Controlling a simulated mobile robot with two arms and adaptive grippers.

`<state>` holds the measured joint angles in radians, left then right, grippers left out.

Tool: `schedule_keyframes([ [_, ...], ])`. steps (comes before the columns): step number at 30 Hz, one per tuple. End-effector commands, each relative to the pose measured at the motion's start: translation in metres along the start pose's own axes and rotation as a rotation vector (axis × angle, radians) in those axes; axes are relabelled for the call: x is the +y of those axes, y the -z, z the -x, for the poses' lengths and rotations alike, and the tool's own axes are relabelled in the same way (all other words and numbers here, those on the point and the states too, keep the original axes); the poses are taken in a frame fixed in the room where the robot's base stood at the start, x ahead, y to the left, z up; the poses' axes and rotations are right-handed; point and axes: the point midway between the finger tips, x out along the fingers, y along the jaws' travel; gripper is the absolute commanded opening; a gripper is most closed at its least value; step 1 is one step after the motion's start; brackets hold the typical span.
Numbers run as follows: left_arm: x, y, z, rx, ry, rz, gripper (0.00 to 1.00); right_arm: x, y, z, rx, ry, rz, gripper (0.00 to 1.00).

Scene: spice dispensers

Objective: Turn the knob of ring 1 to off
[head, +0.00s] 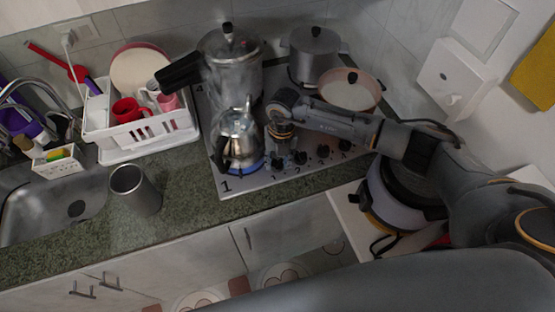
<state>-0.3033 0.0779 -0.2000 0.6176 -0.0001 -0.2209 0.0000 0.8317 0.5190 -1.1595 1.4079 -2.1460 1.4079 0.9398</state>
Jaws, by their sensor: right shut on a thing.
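The cooktop (258,183) shows a large "1" at its front-left corner. The front-left ring has a metal kettle (238,130) on it, and a blue glow shows around the kettle's base. A row of dark knobs runs along the cooktop's front right. My right gripper (279,153) points down at the leftmost one, the ring 1 knob (278,163), and is shut on it. The fingers hide much of this knob, so its angle cannot be read. The knob of ring 2 (300,157) is just right of the gripper. My left gripper is out of view.
A pressure cooker (232,65), a grey pot (314,50) and a pan (350,92) stand on the cooktop. Left are a dish rack (125,150), a grey cup (134,190) and the sink (50,212). The counter's front strip is clear.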

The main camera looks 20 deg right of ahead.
Motion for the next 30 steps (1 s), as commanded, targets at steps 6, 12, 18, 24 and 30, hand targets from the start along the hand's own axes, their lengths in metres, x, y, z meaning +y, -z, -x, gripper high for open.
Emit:
schedule_keyframes([
  [6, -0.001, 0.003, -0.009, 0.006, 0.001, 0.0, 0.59, -0.001, -0.001, -0.002, 0.002, 0.0, 0.045, 0.04],
  [12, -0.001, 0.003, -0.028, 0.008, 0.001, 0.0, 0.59, -0.001, -0.002, -0.004, 0.008, 0.0, 0.161, 0.04],
  [18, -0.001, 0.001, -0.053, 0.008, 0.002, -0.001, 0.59, -0.001, -0.002, -0.006, 0.02, 0.0, 0.333, 0.04],
  [24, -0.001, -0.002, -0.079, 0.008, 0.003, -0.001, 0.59, -0.001, -0.003, -0.006, 0.033, 0.001, 0.514, 0.04],
  [30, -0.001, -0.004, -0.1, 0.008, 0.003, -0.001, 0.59, 0.0, -0.003, -0.005, 0.043, 0.001, 0.672, 0.04],
])
